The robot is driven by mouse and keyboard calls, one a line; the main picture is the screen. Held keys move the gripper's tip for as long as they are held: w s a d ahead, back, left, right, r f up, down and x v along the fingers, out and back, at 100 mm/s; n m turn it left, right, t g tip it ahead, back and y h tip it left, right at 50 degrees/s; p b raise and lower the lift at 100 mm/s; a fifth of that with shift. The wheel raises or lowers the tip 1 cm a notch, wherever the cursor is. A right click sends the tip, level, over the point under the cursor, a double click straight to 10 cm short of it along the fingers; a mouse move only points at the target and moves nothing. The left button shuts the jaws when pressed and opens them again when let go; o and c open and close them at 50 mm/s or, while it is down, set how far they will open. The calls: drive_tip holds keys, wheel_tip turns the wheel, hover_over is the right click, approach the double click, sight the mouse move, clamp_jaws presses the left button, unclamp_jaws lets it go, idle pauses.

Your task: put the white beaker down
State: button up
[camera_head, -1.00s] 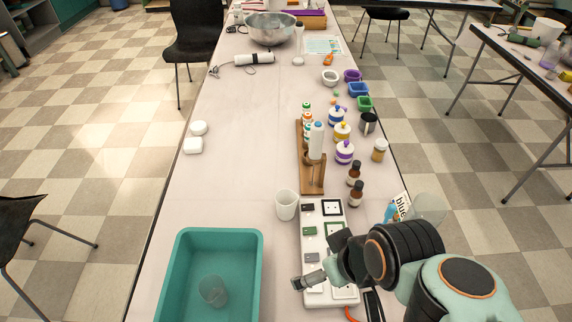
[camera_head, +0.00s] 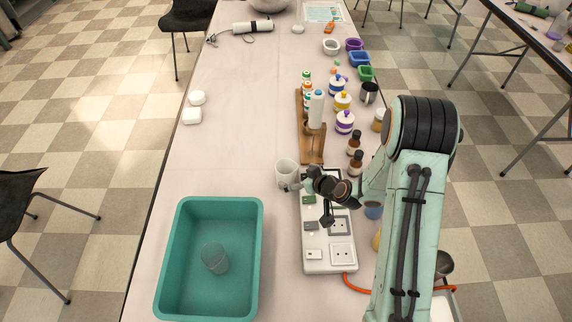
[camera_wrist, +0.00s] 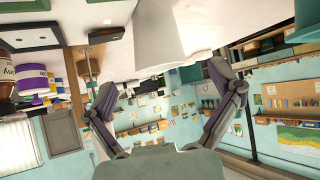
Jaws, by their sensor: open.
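The white beaker (camera_head: 286,172) stands upright on the table, just left of the far end of the white power strip (camera_head: 330,258). My gripper (camera_head: 306,198) is beside the beaker, on its near right side, over the strip. In the wrist view, the beaker (camera_wrist: 158,38) shows upside down at the top, between the directions of the two fingers. My gripper's fingers (camera_wrist: 163,82) are spread wide there, with clear gaps to the beaker on both sides. The gripper holds nothing. In the head view, one dark finger overlaps the beaker's lower right; contact cannot be told.
A teal tub (camera_head: 171,258) with a clear beaker (camera_head: 215,258) in it stands at the front left. A wooden rack (camera_head: 312,147) with bottles is behind the strip. Brown bottles (camera_head: 355,162) and paint jars (camera_head: 345,122) stand at the right.

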sight(286, 171)
drive_tip(key=x, duration=0.6)
drive_tip(key=shift+w+f, duration=0.1)
drive_tip(key=shift+w, duration=0.05)
drive_tip(key=c, duration=1.2)
